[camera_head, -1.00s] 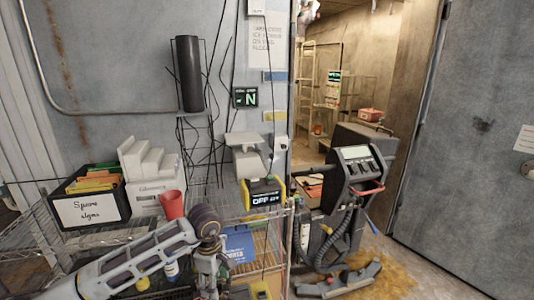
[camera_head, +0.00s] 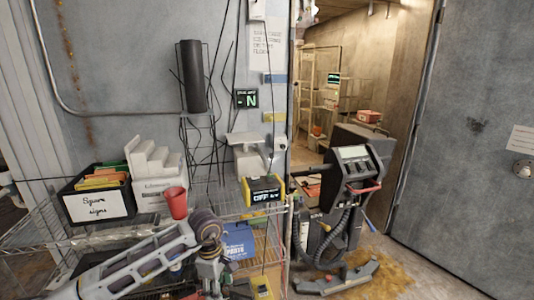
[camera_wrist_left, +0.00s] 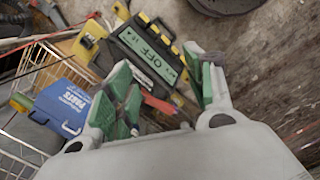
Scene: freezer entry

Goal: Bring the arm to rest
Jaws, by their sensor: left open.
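My left arm comes in from the lower left of the head view, bends at a dark round joint and then runs down in front of the wire shelf. Its gripper cannot be made out there. In the left wrist view my left gripper (camera_wrist_left: 167,85) is open, with green-padded fingers spread apart and nothing held. My right gripper is not in view.
A wire shelf (camera_head: 84,240) holds a box of signs (camera_head: 99,206) and a red cup (camera_head: 175,202) close behind my arm. A blue parts box (camera_head: 238,241) is lower down. A dark wheeled machine (camera_head: 350,190) stands at the doorway to the right.

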